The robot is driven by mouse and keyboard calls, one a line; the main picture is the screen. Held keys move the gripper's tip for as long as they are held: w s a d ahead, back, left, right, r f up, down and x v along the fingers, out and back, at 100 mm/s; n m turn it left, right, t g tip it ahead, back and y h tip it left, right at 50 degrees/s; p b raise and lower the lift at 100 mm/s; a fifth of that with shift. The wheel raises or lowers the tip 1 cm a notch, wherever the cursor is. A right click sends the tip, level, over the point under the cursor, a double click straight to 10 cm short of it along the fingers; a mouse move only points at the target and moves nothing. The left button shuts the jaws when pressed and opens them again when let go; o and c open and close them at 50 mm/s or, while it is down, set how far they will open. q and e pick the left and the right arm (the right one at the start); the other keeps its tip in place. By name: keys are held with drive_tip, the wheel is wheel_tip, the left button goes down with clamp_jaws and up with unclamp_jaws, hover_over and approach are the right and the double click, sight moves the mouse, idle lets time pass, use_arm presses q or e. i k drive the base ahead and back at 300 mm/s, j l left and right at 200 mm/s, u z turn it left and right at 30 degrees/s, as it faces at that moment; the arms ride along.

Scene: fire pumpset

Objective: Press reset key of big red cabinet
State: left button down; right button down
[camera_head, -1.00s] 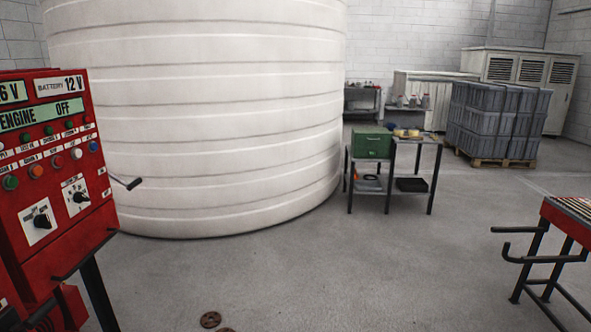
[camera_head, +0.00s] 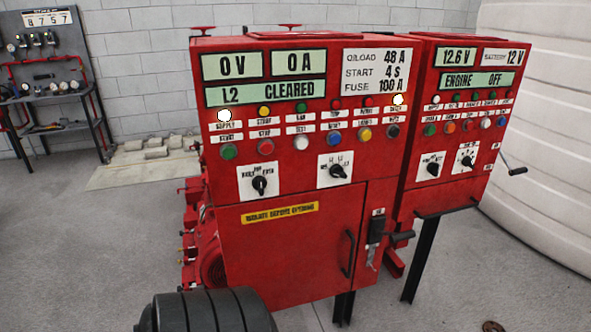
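The big red cabinet (camera_head: 290,240) stands in the middle of the head view. Its front has display panels reading "0 V", "0 A" and "L2 CLEARED". Below them are a row of lamps and a row of push buttons: green (camera_head: 229,151), red (camera_head: 265,146), white (camera_head: 300,142), blue (camera_head: 333,138), yellow (camera_head: 364,133) and black (camera_head: 392,130). Two knobs and a closed door with a handle are lower down. Neither gripper is in view.
A smaller red cabinet (camera_head: 455,185) reading "ENGINE OFF" adjoins on the right, with a crank handle projecting. A white tank (camera_head: 545,130) is beyond it. A dark ribbed cylinder (camera_head: 215,312) is at the bottom.

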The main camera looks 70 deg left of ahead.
sight(334, 139)
drive_tip(key=u, duration=2.1)
